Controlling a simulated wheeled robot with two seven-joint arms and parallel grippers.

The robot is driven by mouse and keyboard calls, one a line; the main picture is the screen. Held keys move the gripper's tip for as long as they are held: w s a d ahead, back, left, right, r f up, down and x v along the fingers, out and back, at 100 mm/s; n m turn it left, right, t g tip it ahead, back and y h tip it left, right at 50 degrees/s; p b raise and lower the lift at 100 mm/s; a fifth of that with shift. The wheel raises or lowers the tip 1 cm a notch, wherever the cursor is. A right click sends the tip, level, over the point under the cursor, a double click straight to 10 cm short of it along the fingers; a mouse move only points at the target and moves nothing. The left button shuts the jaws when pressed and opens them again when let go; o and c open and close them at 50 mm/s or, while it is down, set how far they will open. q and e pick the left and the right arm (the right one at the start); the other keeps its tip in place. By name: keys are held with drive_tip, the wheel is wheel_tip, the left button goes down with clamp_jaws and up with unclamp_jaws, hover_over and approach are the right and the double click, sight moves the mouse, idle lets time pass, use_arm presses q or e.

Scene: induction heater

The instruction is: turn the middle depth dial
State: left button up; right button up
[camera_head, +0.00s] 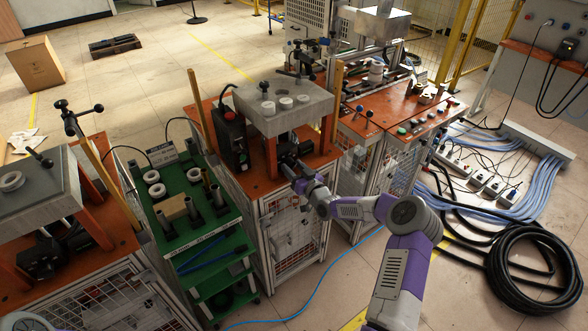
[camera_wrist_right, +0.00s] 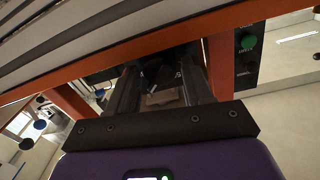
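The middle heater (camera_head: 285,104) has a grey slab top on orange legs, above an orange worktop. My right arm reaches in from the lower right, and its gripper (camera_head: 288,155) is under the front of this slab. In the right wrist view, the two dark fingers of my right gripper (camera_wrist_right: 160,88) point forward and stand apart. A small pale brown surface (camera_wrist_right: 165,98) shows between them; I cannot tell what it is. I cannot make out the depth dial clearly; the slab, the gripper and shadow hide that area. My left gripper is out of view.
A black control box (camera_head: 232,135) with a red button stands left of the gripper. Orange legs (camera_head: 328,125) and the slab surround the gripper closely. A green cart (camera_head: 190,215) with rings and cylinders is at left. Another heater (camera_head: 40,185) stands further left.

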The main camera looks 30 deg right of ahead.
drive_tip(key=c, duration=0.7)
drive_tip(key=shift+f+m+b, duration=0.15)
drive_tip(key=shift+m+b, duration=0.75)
drive_tip(key=shift+m, duration=0.2)
drive_tip(key=shift+m+b, duration=0.35)
drive_tip(key=shift+m, duration=0.65)
drive_tip(key=o, duration=1.1)
drive_tip(key=shift+c, duration=0.2)
drive_tip(key=shift+r, duration=0.2)
